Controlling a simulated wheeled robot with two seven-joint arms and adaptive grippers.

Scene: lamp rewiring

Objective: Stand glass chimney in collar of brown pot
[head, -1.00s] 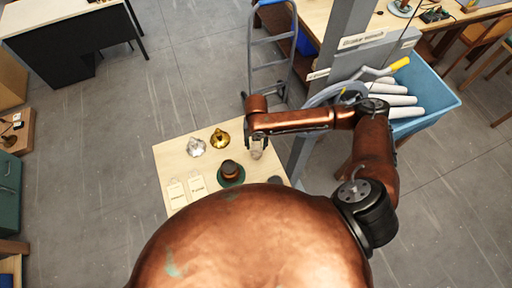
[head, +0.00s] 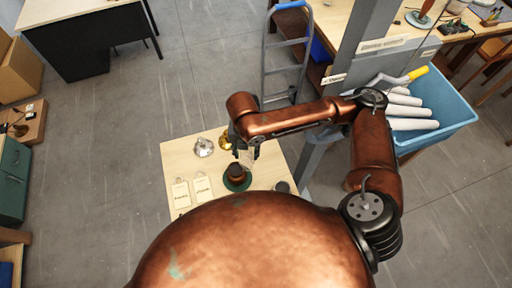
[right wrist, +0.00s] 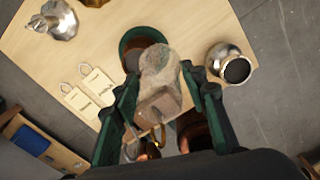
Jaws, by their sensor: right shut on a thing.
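My right gripper (head: 244,150) is shut on the glass chimney (head: 246,159), a pale, see-through tube. In the right wrist view the chimney (right wrist: 160,68) sits between the green fingers of the gripper (right wrist: 158,100). The brown pot (head: 236,169) stands on a round green mat (head: 238,185) on the small table. The chimney is just beside and above the pot in the head view. In the right wrist view it covers much of the pot (right wrist: 131,60), and the collar is hidden. I cannot tell the gap between them. My left gripper is not in view.
The pale wooden table (head: 180,160) also holds a silver lamp part (head: 204,147), a brass one (head: 224,140), two tags (head: 203,188) and a round silver pot (right wrist: 230,62). A grey post (head: 325,130) and a blue bin (head: 440,120) stand to the right.

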